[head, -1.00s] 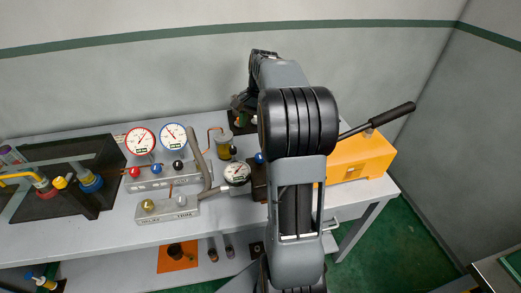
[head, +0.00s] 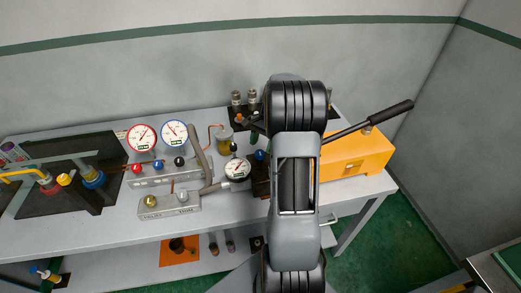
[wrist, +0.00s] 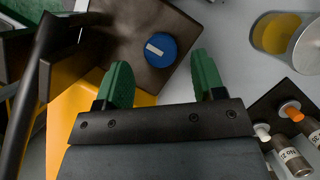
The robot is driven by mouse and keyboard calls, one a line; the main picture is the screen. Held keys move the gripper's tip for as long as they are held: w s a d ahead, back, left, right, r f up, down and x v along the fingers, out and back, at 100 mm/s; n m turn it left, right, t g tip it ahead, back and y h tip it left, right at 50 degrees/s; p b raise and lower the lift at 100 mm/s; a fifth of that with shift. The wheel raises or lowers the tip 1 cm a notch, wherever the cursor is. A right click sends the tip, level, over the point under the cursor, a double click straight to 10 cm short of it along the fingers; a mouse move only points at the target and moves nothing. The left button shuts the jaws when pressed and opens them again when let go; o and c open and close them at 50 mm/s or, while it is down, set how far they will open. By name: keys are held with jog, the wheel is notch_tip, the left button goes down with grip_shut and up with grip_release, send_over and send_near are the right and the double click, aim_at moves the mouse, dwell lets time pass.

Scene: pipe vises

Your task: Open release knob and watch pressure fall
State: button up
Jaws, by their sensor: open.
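A round blue knob (wrist: 161,48) with a white bar mark sits on a dark brown block (wrist: 145,22) in the wrist view. The knob also shows in the head view (head: 260,155), just left of my arm. I take it as the release knob. My gripper (wrist: 160,64) has green fingers, spread apart and empty. The knob appears between and beyond the fingertips, with no visible contact. In the head view my arm hides most of the gripper. A round gauge (head: 237,168) stands left of the knob; its reading is too small to tell.
A yellow box with a black lever (head: 352,155) stands on the bench's right. A manifold (head: 160,174) with red- and blue-rimmed gauges (head: 142,138) (head: 175,134) is on the left. A glass-like cup (wrist: 283,36) and capped cylinders (wrist: 295,160) lie right of my gripper.

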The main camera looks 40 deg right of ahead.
aim_at(260, 152)
jog(key=shift+x, duration=1.55)
jog(key=c, duration=0.9)
